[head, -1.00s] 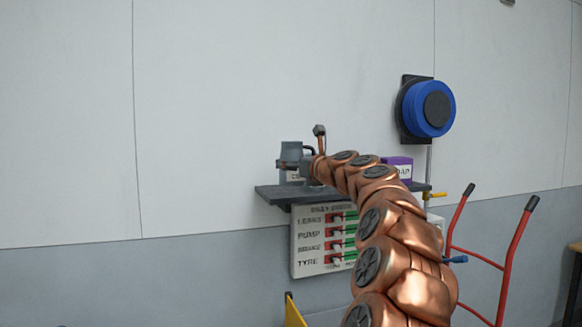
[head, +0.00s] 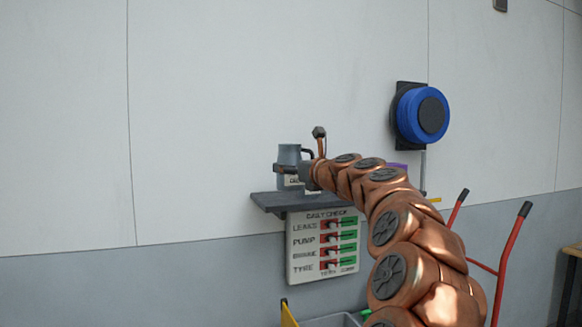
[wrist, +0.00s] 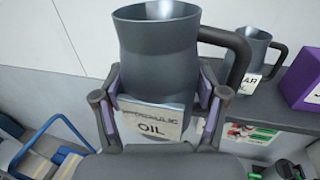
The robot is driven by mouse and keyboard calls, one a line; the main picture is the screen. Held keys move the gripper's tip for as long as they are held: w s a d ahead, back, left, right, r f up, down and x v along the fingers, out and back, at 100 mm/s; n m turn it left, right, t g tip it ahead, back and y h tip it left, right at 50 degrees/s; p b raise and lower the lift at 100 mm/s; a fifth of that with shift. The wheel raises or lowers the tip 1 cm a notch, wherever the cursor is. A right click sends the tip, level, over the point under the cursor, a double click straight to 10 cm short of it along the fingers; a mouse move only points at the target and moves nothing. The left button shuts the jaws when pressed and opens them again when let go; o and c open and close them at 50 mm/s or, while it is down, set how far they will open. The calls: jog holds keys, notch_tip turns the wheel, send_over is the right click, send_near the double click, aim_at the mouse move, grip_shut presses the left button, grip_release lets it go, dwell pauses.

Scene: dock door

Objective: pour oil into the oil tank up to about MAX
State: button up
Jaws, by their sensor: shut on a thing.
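My gripper (head: 287,169) is shut on a grey jug (head: 290,154) with a dark handle, beside the shelf's left end. In the wrist view my gripper (wrist: 158,88) has a finger on each side of the jug (wrist: 155,55). A white label reading OIL (wrist: 155,124) is on its front. The jug looks upright; how much it holds is not visible. Whether its base touches the shelf I cannot tell. No oil tank or MAX mark can be made out in either view.
A dark shelf (head: 270,203) carries a second jug (wrist: 251,52) and a purple box (wrist: 303,80). Below hangs a DAILY CHECK board (head: 305,268). A blue reel (head: 422,114) is on the wall. Red handles (head: 512,250) stand at right; blue and yellow bars (wrist: 40,140) are at lower left.

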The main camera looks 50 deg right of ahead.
aim_at(296, 150)
jog(key=shift+r+p, duration=2.45)
jog(key=shift+p, duration=0.5)
jog(key=shift+a+f, duration=0.1)
jog(key=shift+f, duration=0.05)
